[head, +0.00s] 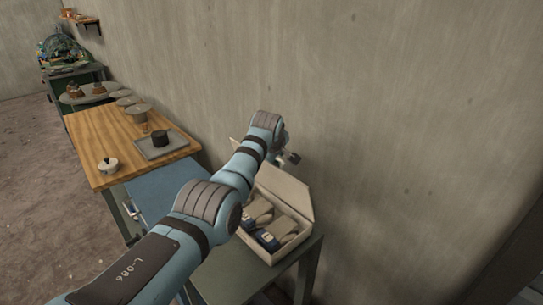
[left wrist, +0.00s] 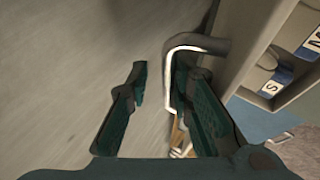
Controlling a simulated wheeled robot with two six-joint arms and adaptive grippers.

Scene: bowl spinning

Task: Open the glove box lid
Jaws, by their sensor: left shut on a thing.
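The glove box (head: 303,233) is a pale box on a green bench against the wall. Its lid (head: 287,190) stands raised at the wall side, so the gloves (head: 268,238) inside show. In the left wrist view, a bent grey metal handle (left wrist: 196,43) sticks out beside the box and runs down along the inner side of the right finger. My right gripper is not in view.
A wooden table (head: 103,137) with a tray (head: 164,147), a small cup-like thing (head: 108,164) and several round plates stands beyond the bench. The wall (head: 400,110) is close behind the box. Floor (head: 40,190) is free at left.

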